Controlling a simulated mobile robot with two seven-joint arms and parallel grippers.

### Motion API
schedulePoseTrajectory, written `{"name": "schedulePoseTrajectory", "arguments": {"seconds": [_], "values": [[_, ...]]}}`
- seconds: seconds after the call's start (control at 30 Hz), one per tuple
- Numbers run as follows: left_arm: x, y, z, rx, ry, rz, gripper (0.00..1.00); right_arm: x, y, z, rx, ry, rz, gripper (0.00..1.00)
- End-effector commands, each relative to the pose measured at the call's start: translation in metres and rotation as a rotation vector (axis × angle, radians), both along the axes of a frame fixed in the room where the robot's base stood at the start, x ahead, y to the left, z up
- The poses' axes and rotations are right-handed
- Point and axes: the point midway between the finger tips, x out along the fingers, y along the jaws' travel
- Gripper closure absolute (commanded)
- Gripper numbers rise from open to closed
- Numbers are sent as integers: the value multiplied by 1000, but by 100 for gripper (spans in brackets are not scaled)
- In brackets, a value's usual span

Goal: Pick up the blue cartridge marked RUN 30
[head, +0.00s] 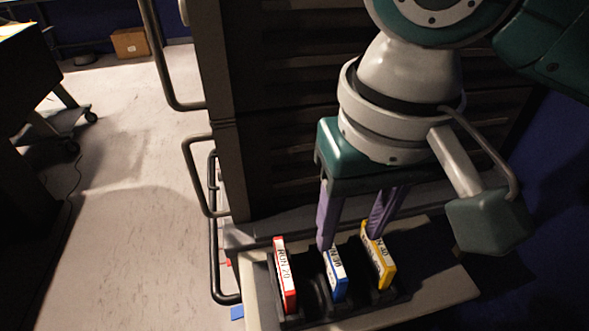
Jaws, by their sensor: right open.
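The blue cartridge (335,275) has a white label, partly covered by my gripper so that I cannot read all of it. It stands upright in the middle of a black rack (312,298). The red cartridge marked RUN 20 (285,275) stands to its left, and the yellow cartridge (378,256), its label ending in 40, to its right. My right gripper (348,236) is open, pointing down, with purple fingers. Its left finger tip is in front of the blue cartridge's upper end, its right one near the yellow cartridge's top. Contact cannot be told. My left gripper is not in view.
The rack stands on a pale shelf (455,284) beside a dark slatted cabinet (290,110) with metal handles (188,165). A blue object (237,313) shows at the shelf's left. Open floor (130,200) lies to the left. A cardboard box (130,43) is far back.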

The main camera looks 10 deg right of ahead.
Motion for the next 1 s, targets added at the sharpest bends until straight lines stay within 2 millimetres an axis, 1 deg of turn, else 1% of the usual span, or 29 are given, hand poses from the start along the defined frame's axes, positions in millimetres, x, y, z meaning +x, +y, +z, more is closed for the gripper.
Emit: {"name": "schedulePoseTrajectory", "arguments": {"seconds": [0.03, 0.2, 0.37, 0.57, 0.7, 0.8, 0.97, 1.0], "values": [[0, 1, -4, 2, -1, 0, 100, 1, -1, -9, -4, 3, -3, 49], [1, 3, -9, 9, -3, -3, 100, 5, 0, -33, -2, 2, -2, 49], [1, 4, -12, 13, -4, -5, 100, 8, 0, -46, -2, 1, -1, 49], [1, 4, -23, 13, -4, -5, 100, 23, 0, -73, -2, 0, -2, 49], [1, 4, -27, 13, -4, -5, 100, 24, 0, -89, -2, 0, 1, 49], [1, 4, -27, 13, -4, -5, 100, 25, 0, -92, -2, -1, 2, 49], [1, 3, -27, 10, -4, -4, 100, 25, 0, -92, -1, -1, 2, 49], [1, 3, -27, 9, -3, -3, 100, 25, 0, -92, -1, -1, 2, 51]]}}
